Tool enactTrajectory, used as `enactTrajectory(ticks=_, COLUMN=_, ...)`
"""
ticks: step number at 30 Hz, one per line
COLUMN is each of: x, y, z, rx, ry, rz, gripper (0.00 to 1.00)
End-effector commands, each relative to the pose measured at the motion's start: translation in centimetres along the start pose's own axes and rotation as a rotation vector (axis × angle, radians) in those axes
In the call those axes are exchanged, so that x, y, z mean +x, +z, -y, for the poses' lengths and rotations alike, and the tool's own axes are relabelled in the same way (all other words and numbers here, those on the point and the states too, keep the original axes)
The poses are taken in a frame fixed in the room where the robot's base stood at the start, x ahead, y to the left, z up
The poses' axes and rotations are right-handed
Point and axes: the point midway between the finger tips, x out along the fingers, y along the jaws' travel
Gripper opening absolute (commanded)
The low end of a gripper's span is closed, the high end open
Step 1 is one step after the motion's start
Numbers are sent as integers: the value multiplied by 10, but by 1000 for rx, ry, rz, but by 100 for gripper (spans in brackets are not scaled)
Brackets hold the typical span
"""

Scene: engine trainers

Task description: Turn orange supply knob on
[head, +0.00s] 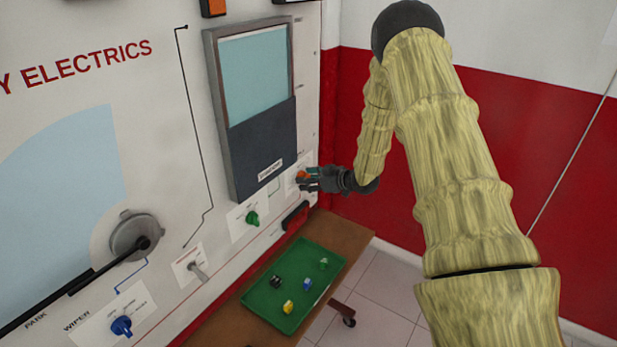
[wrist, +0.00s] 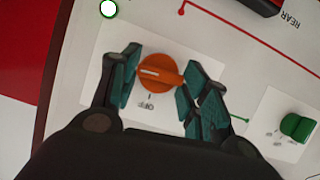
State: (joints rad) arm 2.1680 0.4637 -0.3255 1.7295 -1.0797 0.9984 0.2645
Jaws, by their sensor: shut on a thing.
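The orange supply knob (head: 302,175) is on a white label plate at the right end of the upright panel. In the wrist view the orange knob (wrist: 156,72) is round with a white line that lies nearly level across the picture, toward its left side. The word OFF is printed just below it, upside down. My gripper (head: 311,179) is at the knob. Part of the label plate is hidden behind the fingers.
A green knob (head: 252,218) sits left of the orange one. A toggle switch (head: 198,270) and a blue knob (head: 122,326) are further left. A framed screen (head: 252,75) is above. A green tray (head: 262,297) with small coloured pieces rests on a brown table below.

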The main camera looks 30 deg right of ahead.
Motion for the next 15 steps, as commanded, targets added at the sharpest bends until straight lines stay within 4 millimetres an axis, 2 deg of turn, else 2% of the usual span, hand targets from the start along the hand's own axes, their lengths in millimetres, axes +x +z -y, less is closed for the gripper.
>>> enactTrajectory(ticks=15, x=-1, y=2, z=-2, rx=102, ry=-39, rz=2, gripper=22)
